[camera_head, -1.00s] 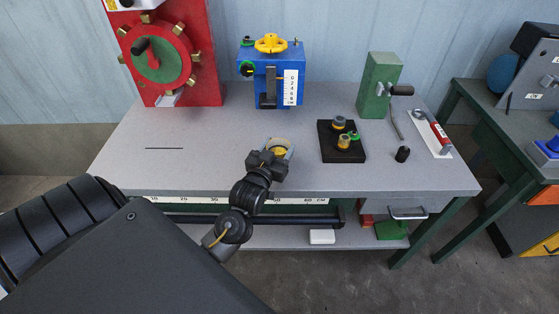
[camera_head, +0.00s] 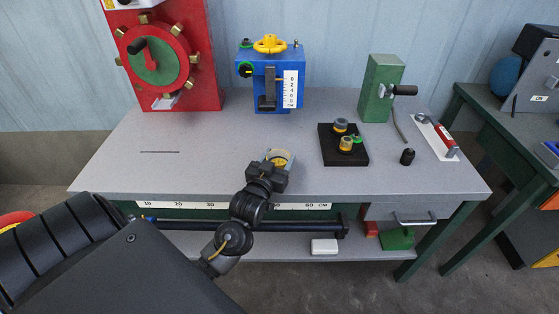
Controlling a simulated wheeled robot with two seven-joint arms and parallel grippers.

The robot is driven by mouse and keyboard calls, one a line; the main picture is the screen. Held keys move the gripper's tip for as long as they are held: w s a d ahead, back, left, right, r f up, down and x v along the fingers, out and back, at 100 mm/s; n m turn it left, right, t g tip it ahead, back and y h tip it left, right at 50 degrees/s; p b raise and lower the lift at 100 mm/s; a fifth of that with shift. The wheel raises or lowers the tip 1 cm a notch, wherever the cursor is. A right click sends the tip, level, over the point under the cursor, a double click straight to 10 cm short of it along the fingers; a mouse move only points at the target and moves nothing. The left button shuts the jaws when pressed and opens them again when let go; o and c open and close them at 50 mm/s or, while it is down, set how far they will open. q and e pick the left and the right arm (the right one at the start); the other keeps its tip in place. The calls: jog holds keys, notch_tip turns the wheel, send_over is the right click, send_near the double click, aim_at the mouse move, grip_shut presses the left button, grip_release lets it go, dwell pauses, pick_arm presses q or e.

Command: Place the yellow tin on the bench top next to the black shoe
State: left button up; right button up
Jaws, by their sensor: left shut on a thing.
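The yellow tin (camera_head: 279,157), round with a pale rim, shows just beyond my left gripper (camera_head: 268,171) over the middle front of the bench top (camera_head: 200,170). My left gripper is shut on it and hides its near side. I cannot tell whether the tin touches the bench. I cannot tell for sure which black thing is the shoe. My right gripper is out of view.
A red panel with a green wheel (camera_head: 158,62) stands at the back left, a blue device (camera_head: 270,82) at the back middle, and a green block with a crank (camera_head: 381,85) at the back right. A white strip with a red tool (camera_head: 437,138) lies right. The left bench top is clear.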

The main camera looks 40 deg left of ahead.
pick_arm(q)
jog(key=o, duration=0.7)
jog(key=shift+w+d, duration=0.15)
jog(key=shift+d, duration=0.15)
jog(key=shift+o, duration=2)
jog(key=shift+a, duration=0.2)
jog(key=shift+d, duration=0.1)
jog(key=shift+r, duration=0.1)
jog(key=v, duration=1.2)
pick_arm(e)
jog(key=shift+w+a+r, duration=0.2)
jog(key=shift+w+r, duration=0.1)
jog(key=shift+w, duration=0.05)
